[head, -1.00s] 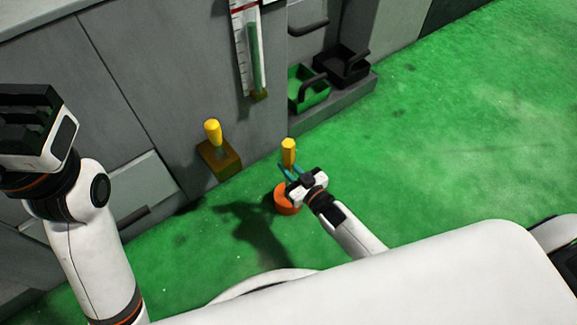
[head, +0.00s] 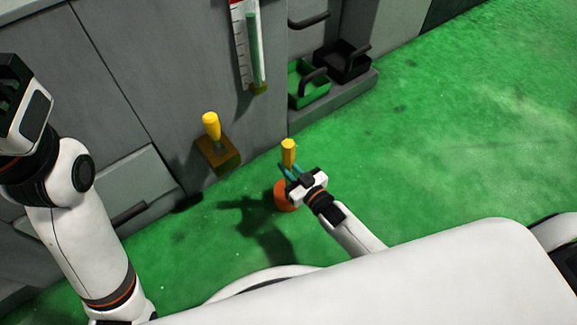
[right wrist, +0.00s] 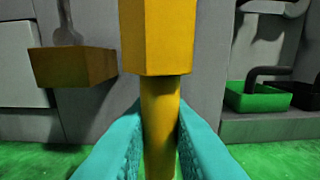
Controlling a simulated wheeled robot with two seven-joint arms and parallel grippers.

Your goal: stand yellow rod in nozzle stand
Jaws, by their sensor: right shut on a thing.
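The yellow rod (head: 288,152) is upright in my right gripper (head: 290,171), low in front of the grey cabinet. In the right wrist view the teal fingers are shut on the rod's shaft (right wrist: 160,108), below its thicker, flat-sided head. The rod's lower end is hidden. The nozzle stand seems to be the brown-yellow block (head: 219,156) at the cabinet, left of the rod; a yellow-handled piece (head: 211,125) stands upright in it. The block (right wrist: 75,68) also shows at left in the right wrist view. The rod is apart from it. My left arm is at the left edge, its fingers out of view.
An orange round thing (head: 284,196) shows below my right gripper; whether it touches the rod is unclear. Green (head: 309,84) and black (head: 342,64) trays sit on a ledge. A gauge (head: 248,50) hangs on the cabinet. Green floor is open to the right.

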